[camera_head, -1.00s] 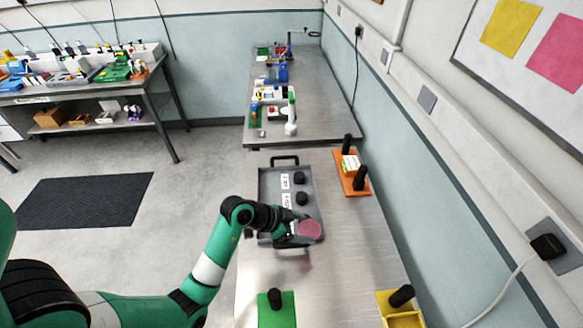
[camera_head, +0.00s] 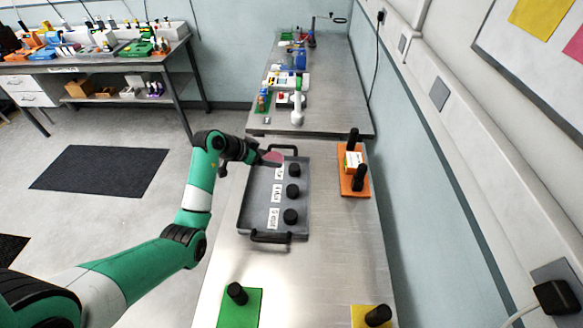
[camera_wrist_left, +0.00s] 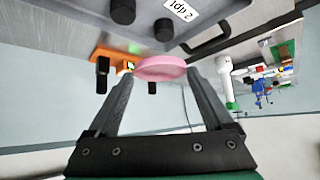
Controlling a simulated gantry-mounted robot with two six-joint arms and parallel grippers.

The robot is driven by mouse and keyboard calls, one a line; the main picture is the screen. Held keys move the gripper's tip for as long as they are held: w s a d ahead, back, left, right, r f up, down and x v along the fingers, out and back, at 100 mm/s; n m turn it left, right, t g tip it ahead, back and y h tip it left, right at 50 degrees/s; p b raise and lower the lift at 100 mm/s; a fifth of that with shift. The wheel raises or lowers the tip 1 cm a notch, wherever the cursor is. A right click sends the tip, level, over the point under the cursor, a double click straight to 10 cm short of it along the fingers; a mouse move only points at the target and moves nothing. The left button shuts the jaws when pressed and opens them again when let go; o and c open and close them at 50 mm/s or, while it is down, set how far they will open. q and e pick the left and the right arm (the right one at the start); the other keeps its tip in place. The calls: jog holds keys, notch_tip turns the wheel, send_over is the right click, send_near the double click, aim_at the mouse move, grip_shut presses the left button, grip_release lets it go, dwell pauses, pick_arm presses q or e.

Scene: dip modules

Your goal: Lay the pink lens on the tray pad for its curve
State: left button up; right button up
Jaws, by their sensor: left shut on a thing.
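The pink lens (camera_head: 273,157) is a thin round disc. My left gripper (camera_head: 262,155) is shut on it at the far end of the grey tray (camera_head: 270,228). In the left wrist view the lens (camera_wrist_left: 160,68) sits between the fingertips (camera_wrist_left: 160,80), seen nearly edge-on. The tray has three round black pads in a row: far (camera_head: 294,170), middle (camera_head: 292,191) and near (camera_head: 290,216). Each has a white label to its left; the print is too small to read surely in the head view. The lens appears apart from the pads. My right gripper is not in view.
The tray has a black handle (camera_head: 270,237) at its near end and another at its far end. An orange stand (camera_head: 352,183) with black posts is to its right. A green block (camera_head: 240,308) and a yellow one (camera_head: 370,318) are nearer. Bare bench lies between.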

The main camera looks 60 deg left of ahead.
aim_at(277, 155)
pick_arm(q)
jog(key=w+f, duration=0.1)
jog(key=w+a+f+b, duration=0.1)
jog(key=w, duration=0.1)
jog(key=w+b, duration=0.1)
jog(key=shift+w+a+f, duration=0.3)
jog(key=shift+w+f, duration=0.1)
jog(key=b+x, duration=0.1)
jog(key=x, duration=0.1)
jog(key=b+x, duration=0.1)
jog(key=x, duration=0.2)
jog(key=b+x, duration=0.2)
jog(key=shift+a+f, duration=0.15)
jog(key=shift+a, duration=0.25)
jog(key=f+b, duration=0.2)
jog(key=f, duration=0.1)
jog(key=shift+w+f+b, duration=0.15)
jog(key=shift+w+b, duration=0.1)
jog(key=shift+b, duration=0.15)
jog(key=shift+f, duration=0.25)
jog(key=shift+r, duration=0.15)
jog(key=o, duration=1.2)
